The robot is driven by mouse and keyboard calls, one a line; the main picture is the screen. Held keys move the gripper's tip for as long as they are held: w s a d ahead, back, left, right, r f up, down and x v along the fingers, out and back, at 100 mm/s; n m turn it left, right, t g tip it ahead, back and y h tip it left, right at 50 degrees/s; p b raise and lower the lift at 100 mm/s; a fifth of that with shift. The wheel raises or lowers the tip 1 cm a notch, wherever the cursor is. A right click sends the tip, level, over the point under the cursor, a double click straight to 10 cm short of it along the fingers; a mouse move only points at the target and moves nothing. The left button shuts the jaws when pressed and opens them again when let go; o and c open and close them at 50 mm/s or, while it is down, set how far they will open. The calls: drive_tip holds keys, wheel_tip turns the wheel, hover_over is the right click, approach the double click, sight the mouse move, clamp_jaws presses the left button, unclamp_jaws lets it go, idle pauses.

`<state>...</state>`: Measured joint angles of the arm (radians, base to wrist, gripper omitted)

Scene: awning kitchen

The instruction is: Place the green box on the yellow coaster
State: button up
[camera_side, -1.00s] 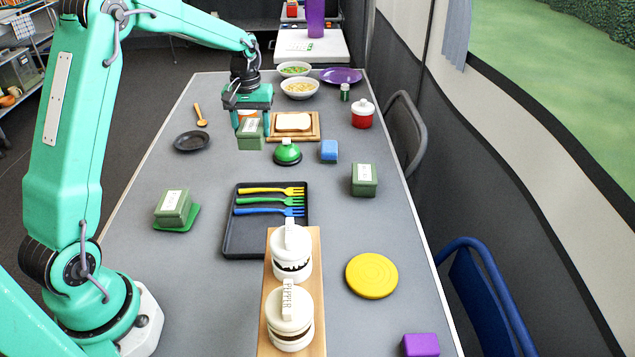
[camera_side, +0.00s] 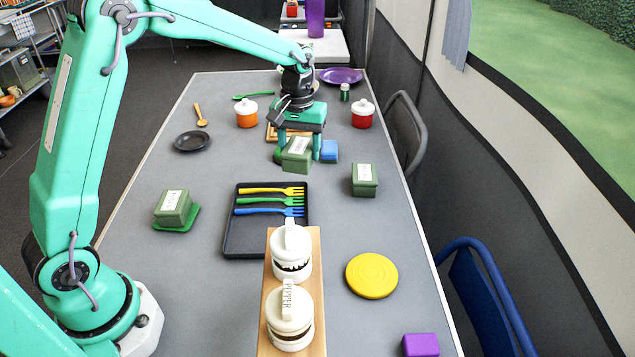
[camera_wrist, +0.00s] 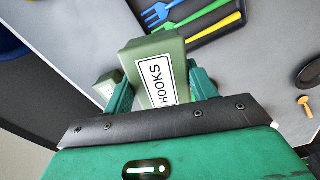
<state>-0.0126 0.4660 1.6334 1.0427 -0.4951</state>
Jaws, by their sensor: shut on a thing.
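My gripper (camera_side: 298,146) is shut on a green box (camera_side: 297,155) with a white label and holds it in the air over the middle of the table. In the wrist view the box (camera_wrist: 158,72) sits between the two fingers, and its label reads HOOKS. The yellow coaster (camera_side: 371,275) lies flat and bare at the front right, well apart from the gripper. Another green box (camera_side: 364,180) stands on the table to the right. A third green box (camera_side: 173,207) stands on a green coaster (camera_side: 190,222) at the left.
A black tray (camera_side: 233,240) with several forks and a wooden board (camera_side: 319,340) with two white jars lie left of the yellow coaster. A purple block (camera_side: 420,345) is at the front right. A blue block (camera_side: 329,150) is beside the gripper.

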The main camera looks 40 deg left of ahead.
drive_tip(key=s+d+m, duration=0.2)
drive_tip(key=s+d, duration=0.4)
drive_tip(key=d, duration=0.5)
drive_tip(key=s+d+r+m, duration=0.15)
drive_tip(key=s+d, duration=0.35)
drive_tip(key=d, duration=0.5)
drive_tip(key=s+d+m, duration=0.2)
drive_tip(key=s+d, duration=0.4)
drive_tip(key=d, duration=0.5)
hover_over(372, 273)
wheel_tip(372, 273, down, 7)
drive_tip(key=shift+f, duration=0.15)
drive_tip(key=shift+f, duration=0.15)
drive_tip(key=shift+f, duration=1.85)
drive_tip(key=shift+f, duration=0.15)
drive_tip(key=o, duration=1.1)
drive_tip(key=shift+c, duration=0.2)
